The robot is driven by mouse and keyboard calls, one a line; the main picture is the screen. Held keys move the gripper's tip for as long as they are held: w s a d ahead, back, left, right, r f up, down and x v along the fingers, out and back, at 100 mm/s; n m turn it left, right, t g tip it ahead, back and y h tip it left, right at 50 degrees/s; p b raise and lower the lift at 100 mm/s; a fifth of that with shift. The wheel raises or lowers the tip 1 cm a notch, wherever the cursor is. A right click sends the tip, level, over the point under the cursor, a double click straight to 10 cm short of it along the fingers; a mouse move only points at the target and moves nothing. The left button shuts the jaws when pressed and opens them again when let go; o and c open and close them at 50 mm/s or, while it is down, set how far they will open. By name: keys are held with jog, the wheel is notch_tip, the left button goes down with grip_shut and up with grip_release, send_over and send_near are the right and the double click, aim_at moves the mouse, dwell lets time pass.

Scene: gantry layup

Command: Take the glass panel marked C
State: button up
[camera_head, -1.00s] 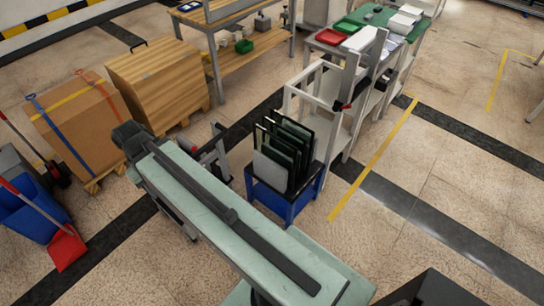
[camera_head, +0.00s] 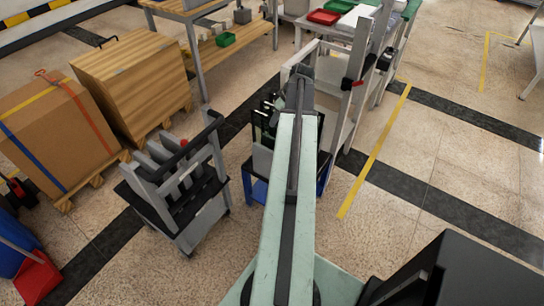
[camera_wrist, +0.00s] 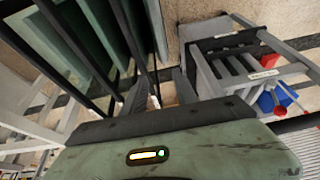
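Several dark-framed glass panels (camera_head: 262,135) stand upright in a rack with a blue base (camera_head: 258,190), partly hidden behind my arm in the head view. In the wrist view the panels (camera_wrist: 88,45) fill the upper left, with small white tags near their lower ends; no letter C is legible. My gripper (camera_wrist: 157,88) is close to the panels. Its two grey fingers look apart, with a dark panel edge appearing between or just beyond them; I cannot tell whether they touch it. In the head view the fingers are hidden by the arm.
A grey slotted trolley (camera_head: 185,195) stands left of the rack and also shows in the wrist view (camera_wrist: 245,62). Large boxes (camera_head: 135,80) are on pallets at left. A white frame stand (camera_head: 345,110) is close behind the rack. Floor right of the yellow line (camera_head: 375,150) is clear.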

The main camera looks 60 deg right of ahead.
jog(key=shift+s+d+f, duration=0.2)
jog(key=shift+s+d, duration=0.15)
jog(key=shift+d, duration=0.2)
jog(key=shift+s+d+f, duration=0.15)
jog(key=shift+s+d, duration=0.15)
jog(key=shift+d, duration=0.2)
jog(key=b+x, duration=0.2)
jog(key=b, duration=0.1)
jog(key=shift+w+f, duration=0.1)
jog(key=shift+f, duration=0.3)
jog(key=shift+r, duration=0.1)
jog(key=b+x, duration=0.4)
jog(key=x, duration=0.1)
jog(key=shift+s+d+b, duration=0.15)
jog(key=shift+s+b, duration=0.15)
jog(key=shift+f, duration=0.4)
grip_shut()
